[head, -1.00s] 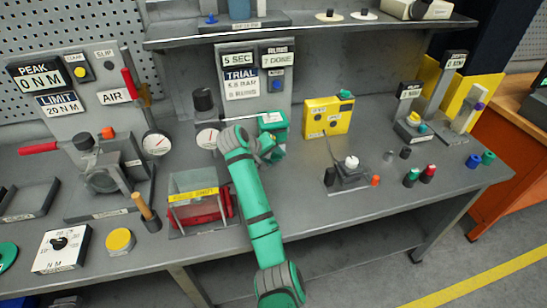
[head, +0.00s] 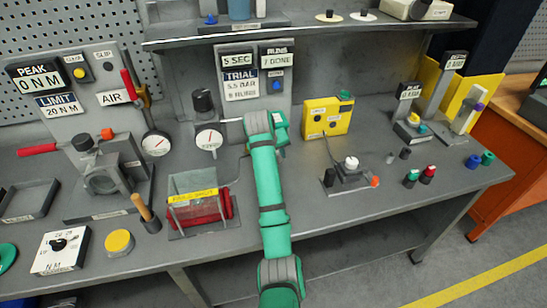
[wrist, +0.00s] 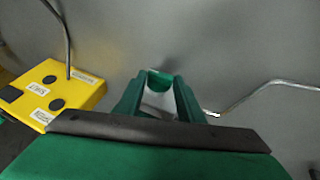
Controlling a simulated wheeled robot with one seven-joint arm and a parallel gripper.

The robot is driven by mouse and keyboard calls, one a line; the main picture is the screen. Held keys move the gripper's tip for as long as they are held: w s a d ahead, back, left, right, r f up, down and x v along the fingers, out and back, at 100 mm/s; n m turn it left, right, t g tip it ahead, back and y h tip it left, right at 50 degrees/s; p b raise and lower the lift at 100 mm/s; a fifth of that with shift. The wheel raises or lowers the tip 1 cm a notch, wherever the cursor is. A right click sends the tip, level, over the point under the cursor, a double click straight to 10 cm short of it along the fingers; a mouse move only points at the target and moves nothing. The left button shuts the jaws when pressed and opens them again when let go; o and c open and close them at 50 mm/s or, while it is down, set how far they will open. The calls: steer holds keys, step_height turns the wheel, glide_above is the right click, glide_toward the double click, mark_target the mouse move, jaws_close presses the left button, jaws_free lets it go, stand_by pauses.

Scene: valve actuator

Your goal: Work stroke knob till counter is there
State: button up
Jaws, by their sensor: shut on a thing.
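My gripper (wrist: 159,90) is shut on a small green piece (wrist: 160,78) between its fingertips, seen in the wrist view and apparently the stroke knob. No label on it can be read. In the head view my gripper (head: 281,128) is in front of the display panel, at the right of the round gauge, and hides what it holds. The counter (head: 277,56) on the panel, marked RUNS, seems to read 7 DONE. The trial card (head: 241,84) beside it seems to read 5.5 BAR and 8 RUNS. The timer display (head: 237,61) reads 5 SEC.
A yellow box (head: 326,116) stands close at the right of my gripper; it also shows in the wrist view (wrist: 60,92). The gauge (head: 209,139) and a black knob (head: 203,100) stand at the left. A clear-fronted bin (head: 195,192) stands left of my arm.

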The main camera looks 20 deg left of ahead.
steer(key=shift+w+d+f+m+g+y, duration=0.1)
steer(key=shift+d+m+g+y, duration=0.1)
steer(key=shift+g+y, duration=0.35)
steer(key=shift+w+d+m+g+y, duration=0.1)
steer(key=shift+m+g+y, duration=0.2)
steer(key=shift+y, duration=0.45)
steer(key=shift+c, duration=0.2)
steer(key=shift+a, duration=0.1)
steer(key=o, duration=0.8)
steer(key=shift+s+d, duration=0.1)
steer(key=shift+d, duration=0.1)
